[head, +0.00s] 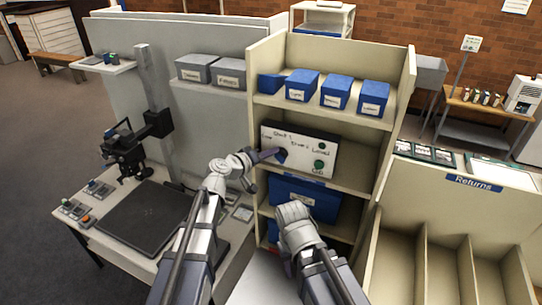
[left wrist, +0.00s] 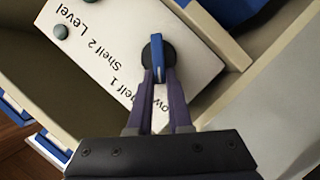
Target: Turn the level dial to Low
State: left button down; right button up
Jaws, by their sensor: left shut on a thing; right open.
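The level dial (left wrist: 154,48) has a dark round base and a blue bar knob; it sits on a white panel (head: 300,142) on the middle shelf. In the left wrist view the panel (left wrist: 105,40) shows upside-down lettering, with "Shelf 1", "Shelf 2 Level" and a partly covered "ow" beside the fingers. My left gripper (head: 273,154) is shut on the knob, its purple fingers (left wrist: 161,88) on either side. The knob's pale end lies between the fingers. Which label it points at is unclear. My right gripper (head: 292,212) is open and empty, low before the shelves.
Two green knobs (head: 321,146) are on the panel's right side. Blue boxes (head: 337,92) line the shelf above, and a large blue box (head: 318,199) sits below. A Returns bin (head: 465,182) stands at right. A desk with a dark mat (head: 145,217) and camera stand is at left.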

pick_arm(q)
jog(key=shift+f+n, duration=0.1)
jog(key=shift+n, duration=0.2)
dwell(0.4)
jog(key=c, duration=0.8)
grip_release()
jog(key=shift+w, duration=0.1)
jog(key=shift+c, duration=0.2)
jog(key=p+v, duration=0.1)
jog(key=v, duration=0.6)
jog(key=shift+s+a+p, duration=0.25)
jog(key=shift+s+p, duration=0.05)
jog(key=shift+f, duration=0.1)
jog(key=s+d+f+m+g+y+b, duration=0.25)
jog(key=s+d+f+m+g, duration=0.4)
jog(key=s+f, duration=0.8)
jog(key=s+a+f+g+y, duration=0.2)
jog(key=s+y, duration=0.2)
jog(key=s, duration=0.1)
jog(key=s+a+f+g+y, duration=0.3)
jog(key=s+y, duration=0.1)
jog(key=s, duration=0.2)
jog(key=shift+a+b, duration=0.35)
